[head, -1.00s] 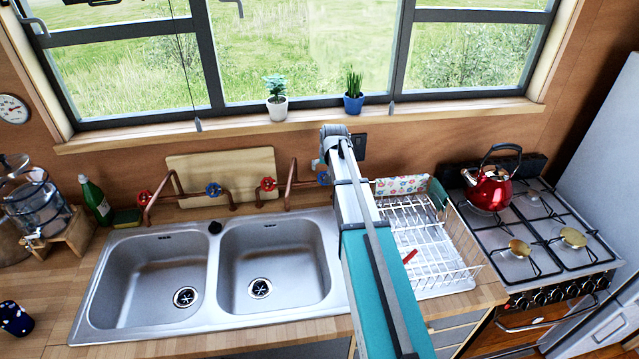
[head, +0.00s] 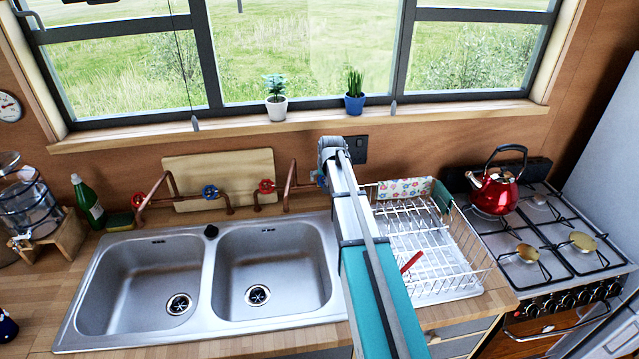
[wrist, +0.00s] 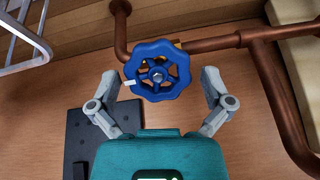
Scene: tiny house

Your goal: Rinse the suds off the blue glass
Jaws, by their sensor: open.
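A dark blue glass (head: 7,326) with pale specks stands on the counter at the lower left edge of the head view, mostly cut off. I cannot tell whether the specks are suds. In the wrist view a blue valve wheel (wrist: 166,72) on a copper pipe is between the fingers of my gripper (wrist: 159,78). The fingers are open, one on each side of the wheel, with gaps visible. In the head view my arm hides the gripper. The double sink has a left basin (head: 130,285) and a right basin (head: 285,260), both empty.
Left of my arm are copper pipes with red valves (head: 266,187) and another blue valve (head: 210,191). A white dish rack (head: 455,240) is right of my arm. A red kettle (head: 495,190) stands on the stove. A green bottle (head: 88,203) stands left of the sink.

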